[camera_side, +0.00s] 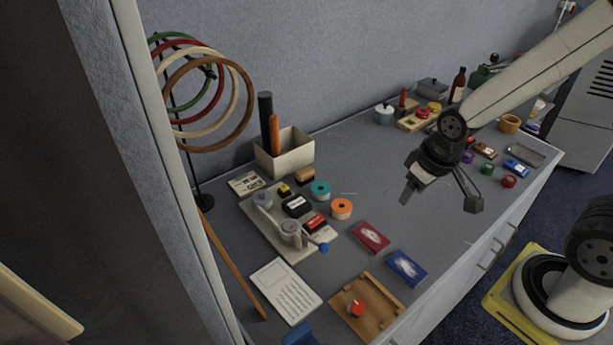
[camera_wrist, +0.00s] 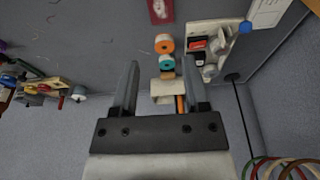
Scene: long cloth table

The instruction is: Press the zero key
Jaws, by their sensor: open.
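My gripper (camera_side: 440,200) is open and empty in the air above the right-middle part of the table. In the wrist view my gripper (camera_wrist: 159,68) shows two separated fingers with nothing held between them. I cannot make out a key marked zero in either view. A pale tray (camera_side: 266,236) with a grey lever-like device, a black block (camera_side: 296,205), a red block (camera_side: 315,222) and a blue knob (camera_side: 324,247) stands at left, well apart from my gripper. The tray also shows in the wrist view (camera_wrist: 213,29). Any small markings there are too small to read.
Orange (camera_side: 342,208) and teal (camera_side: 320,190) rolls sit beside the tray. A pale holder (camera_side: 284,158) with upright rods stands behind. Red (camera_side: 371,237) and blue (camera_side: 406,267) boxes, a printed sheet (camera_side: 285,290) and a wooden tray (camera_side: 389,291) lie nearer. The table's middle is clear.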

